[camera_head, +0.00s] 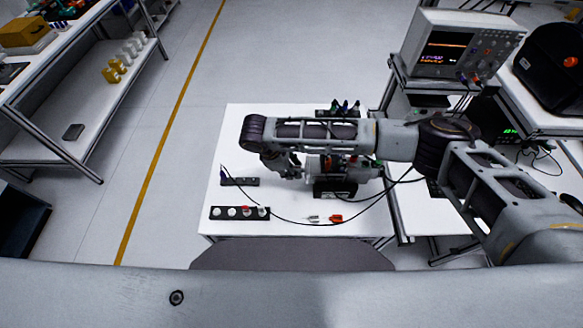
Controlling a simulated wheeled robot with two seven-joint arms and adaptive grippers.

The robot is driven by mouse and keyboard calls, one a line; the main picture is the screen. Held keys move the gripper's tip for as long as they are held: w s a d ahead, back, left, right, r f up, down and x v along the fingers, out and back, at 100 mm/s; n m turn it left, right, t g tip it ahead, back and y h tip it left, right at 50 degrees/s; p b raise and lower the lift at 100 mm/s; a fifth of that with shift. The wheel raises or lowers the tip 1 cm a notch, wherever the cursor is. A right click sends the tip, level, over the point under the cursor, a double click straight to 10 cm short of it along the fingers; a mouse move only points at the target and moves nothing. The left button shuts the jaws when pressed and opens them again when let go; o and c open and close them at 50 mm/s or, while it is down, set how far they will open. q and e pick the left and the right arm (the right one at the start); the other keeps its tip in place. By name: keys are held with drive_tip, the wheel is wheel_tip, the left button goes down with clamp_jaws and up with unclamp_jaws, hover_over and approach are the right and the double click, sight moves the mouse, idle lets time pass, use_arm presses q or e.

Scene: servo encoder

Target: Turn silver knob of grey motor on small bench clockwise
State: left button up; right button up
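The grey motor (335,187) sits in a black mount on the small white bench (230,140), partly covered from above by my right arm. My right arm comes in from the right, passes over the motor and bends back at the wrist. My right gripper (291,171) is at the motor's left end, very close to it or touching it. The silver knob cannot be made out clearly; the gripper and its small size hide it. Whether the fingers are closed on it cannot be told. My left gripper is not in view.
A black strip with round pieces (240,213), a small dark holder (240,181) and an orange-and-silver connector pair (325,218) lie on the bench. Black cables loop around the motor. An oscilloscope (450,50) stands right. Open floor lies left of the bench.

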drive_tip(key=shift+s+t, duration=0.1)
drive_tip(key=shift+t, duration=0.4)
drive_tip(key=shift+s+f+m+t+h+b, duration=0.2)
drive_tip(key=shift+m+t, duration=0.15)
drive_tip(key=shift+t, duration=1)
drive_tip(key=shift+s+f+m+t+h+b, duration=0.15)
drive_tip(key=shift+m+t, duration=0.25)
drive_tip(key=shift+t, duration=1)
drive_tip(key=shift+s+f+m+t+h+b, duration=0.15)
drive_tip(key=shift+m+t+b, duration=0.15)
drive_tip(key=shift+t, duration=1.05)
drive_tip(key=shift+f+m+t+b, duration=0.2)
drive_tip(key=shift+m+t+b, duration=0.25)
drive_tip(key=shift+t+b, duration=0.7)
drive_tip(key=shift+f+m+t+h+b, duration=0.1)
drive_tip(key=shift+m+t+h+b, duration=0.15)
drive_tip(key=shift+t+h+b, duration=0.45)
drive_tip(key=shift+m+t+h+b, duration=0.1)
drive_tip(key=shift+m+t+b, duration=0.2)
drive_tip(key=shift+t, duration=0.65)
drive_tip(key=o, duration=1)
